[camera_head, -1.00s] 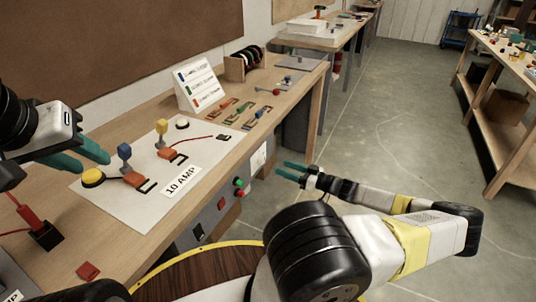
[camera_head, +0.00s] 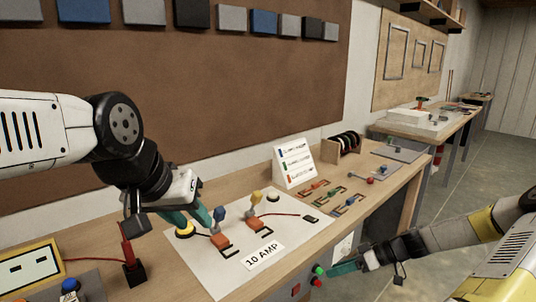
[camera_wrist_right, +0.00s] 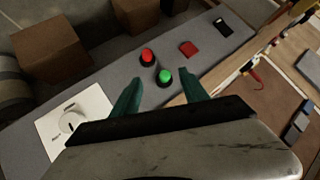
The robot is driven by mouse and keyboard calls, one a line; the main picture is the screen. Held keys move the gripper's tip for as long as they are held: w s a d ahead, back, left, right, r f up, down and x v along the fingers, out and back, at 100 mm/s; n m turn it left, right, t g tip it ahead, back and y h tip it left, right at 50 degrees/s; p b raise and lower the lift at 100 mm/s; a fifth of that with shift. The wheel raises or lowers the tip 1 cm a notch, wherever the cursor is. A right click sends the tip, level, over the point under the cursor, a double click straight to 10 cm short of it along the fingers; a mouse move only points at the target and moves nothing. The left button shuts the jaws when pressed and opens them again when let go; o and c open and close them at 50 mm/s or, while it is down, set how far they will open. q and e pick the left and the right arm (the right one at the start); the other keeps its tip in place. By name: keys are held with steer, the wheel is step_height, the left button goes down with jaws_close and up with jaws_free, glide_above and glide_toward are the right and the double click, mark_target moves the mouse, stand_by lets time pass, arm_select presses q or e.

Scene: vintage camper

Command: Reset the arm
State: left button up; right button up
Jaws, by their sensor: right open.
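My left gripper (camera_head: 188,216) has teal fingers that stand apart, low over the white mat (camera_head: 205,270) and close to a yellow round button (camera_head: 184,230). Nothing shows between them. My right gripper (camera_head: 345,267) is beside the bench's front panel, close to the green button (camera_head: 319,270). In the right wrist view its two fingers (camera_wrist_right: 161,95) are spread and empty. The green button (camera_wrist_right: 164,76) and red button (camera_wrist_right: 148,57) lie beyond the fingertips. I cannot tell whether a finger touches the panel.
On the mat are a blue-knobbed lever (camera_head: 219,215), a yellow-knobbed lever (camera_head: 256,197) and a "10 AMP" label (camera_head: 262,256). A sign (camera_head: 295,163) stands behind. A red tool (camera_head: 127,252) stands at left. The floor (camera_head: 500,165) at right is clear.

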steer(key=s+a+r+m+t+h, duration=0.1)
steer(key=s+a+r+m+h, duration=0.1)
steer(key=s+r, duration=0.4)
steer(key=s+a+r+m+t+h, duration=0.1)
steer(key=s+a+r+m+h, duration=0.2)
steer(key=r, duration=1.2)
steer(key=s+a+r+m+t+h, duration=0.1)
steer(key=s+a+r+m+h, duration=0.1)
steer(key=s+r, duration=0.8)
steer(key=shift+a+r+m+t+h, duration=0.35)
steer(key=shift+r+m+h, duration=0.25)
steer(key=shift+r+h, duration=0.25)
